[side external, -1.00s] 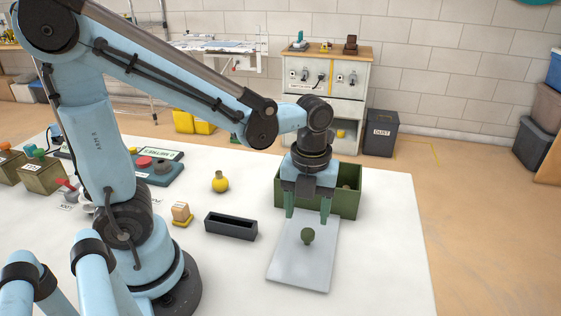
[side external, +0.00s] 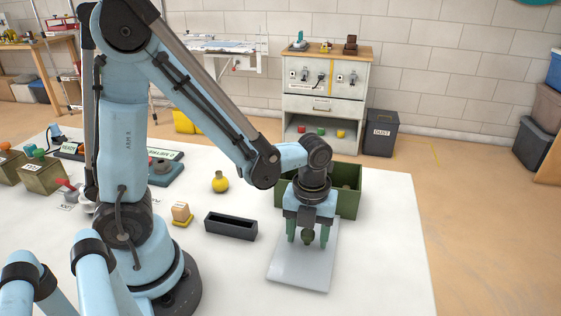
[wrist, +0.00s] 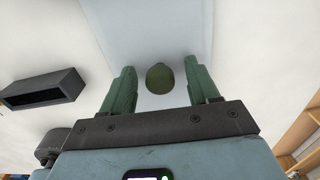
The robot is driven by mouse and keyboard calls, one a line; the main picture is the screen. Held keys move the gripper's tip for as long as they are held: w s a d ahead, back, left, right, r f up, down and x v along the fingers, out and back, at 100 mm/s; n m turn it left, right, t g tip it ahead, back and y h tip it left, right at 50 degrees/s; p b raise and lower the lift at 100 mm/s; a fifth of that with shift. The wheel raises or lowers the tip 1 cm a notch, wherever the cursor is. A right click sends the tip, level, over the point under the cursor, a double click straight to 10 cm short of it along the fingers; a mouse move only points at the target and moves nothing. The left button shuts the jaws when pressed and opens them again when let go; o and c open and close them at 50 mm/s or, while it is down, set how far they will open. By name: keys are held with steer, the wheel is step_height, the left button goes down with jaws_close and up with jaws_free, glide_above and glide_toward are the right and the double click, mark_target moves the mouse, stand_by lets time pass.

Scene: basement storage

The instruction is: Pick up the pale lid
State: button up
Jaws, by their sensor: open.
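The pale lid (side external: 300,272) is a flat grey-blue panel with a round dark green knob (side external: 308,238) on top. It lies in front of the green box on the white table. My gripper (side external: 308,243) points down over the lid, its two green fingers open on either side of the knob. In the wrist view the knob (wrist: 160,79) shows between the fingers of my gripper (wrist: 159,70), with a gap on each side. The pale lid (wrist: 150,25) stretches beyond it. The lid's far end is partly hidden behind my gripper.
The green box (side external: 348,202) stands right behind my gripper. A dark open tray (side external: 231,226) lies left of the lid; it also shows in the wrist view (wrist: 42,90). The table's right side is clear.

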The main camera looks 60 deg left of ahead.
steer(key=shift+c, duration=0.2)
jaws_close()
steer(key=shift+r, duration=0.1)
